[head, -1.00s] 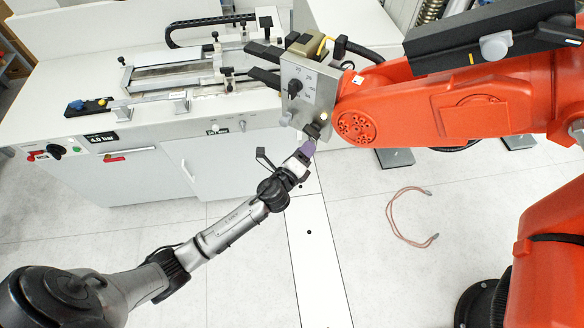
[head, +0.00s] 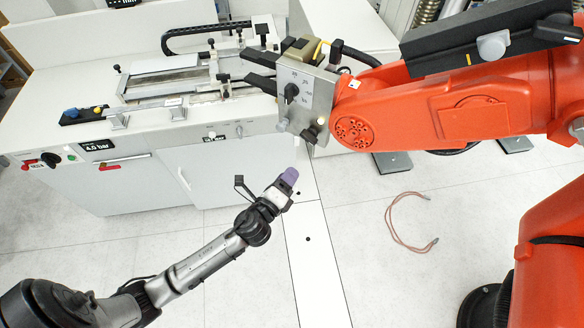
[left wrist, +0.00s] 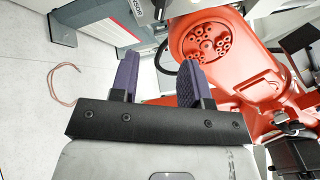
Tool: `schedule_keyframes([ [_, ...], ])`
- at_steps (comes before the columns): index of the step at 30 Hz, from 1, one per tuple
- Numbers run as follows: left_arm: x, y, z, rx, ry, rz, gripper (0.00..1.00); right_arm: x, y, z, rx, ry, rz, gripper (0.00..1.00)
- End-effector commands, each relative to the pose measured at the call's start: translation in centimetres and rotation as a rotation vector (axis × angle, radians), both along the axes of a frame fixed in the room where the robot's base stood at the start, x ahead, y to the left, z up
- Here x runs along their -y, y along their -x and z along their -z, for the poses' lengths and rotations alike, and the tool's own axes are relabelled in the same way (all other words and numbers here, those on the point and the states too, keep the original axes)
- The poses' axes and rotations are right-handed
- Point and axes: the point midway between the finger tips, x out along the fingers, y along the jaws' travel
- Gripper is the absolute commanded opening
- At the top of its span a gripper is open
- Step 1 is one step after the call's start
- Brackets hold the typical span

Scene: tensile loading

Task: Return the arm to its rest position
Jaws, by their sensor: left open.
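My left arm reaches in from the lower left in the head view. Its gripper (head: 289,177), with purple fingertips, is in free air above the floor, below and apart from the orange robot's grey tool plate (head: 305,95). In the left wrist view the two purple fingers (left wrist: 157,75) stand apart with nothing held between them. My right gripper is not in view.
The large orange robot (head: 440,105) fills the upper right. A white bench (head: 110,165) with a clamping fixture (head: 170,85) stands at the upper left. A looped cable (head: 395,225) lies on the floor. The floor around my arm is clear.

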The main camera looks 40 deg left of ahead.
Motion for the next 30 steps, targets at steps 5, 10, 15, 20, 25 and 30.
schedule_keyframes([
  [5,0.0,0.0,0.0,0.000,0.000,0.000,0.43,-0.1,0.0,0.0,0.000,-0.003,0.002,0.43],
  [10,0.0,0.0,0.0,0.004,0.044,-0.003,0.43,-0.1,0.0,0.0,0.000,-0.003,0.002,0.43],
  [15,-2.5,0.6,1.7,-0.045,0.338,-0.176,0.43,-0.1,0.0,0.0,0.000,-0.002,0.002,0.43],
  [20,-4.3,2.9,2.9,-0.125,0.831,-0.453,0.43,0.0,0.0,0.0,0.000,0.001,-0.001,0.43],
  [25,-2.6,7.3,2.7,-0.267,1.288,-0.705,0.43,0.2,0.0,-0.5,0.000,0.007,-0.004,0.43],
  [30,1.8,15.0,1.3,-0.549,1.548,-0.870,0.43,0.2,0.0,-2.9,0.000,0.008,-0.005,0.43],
])
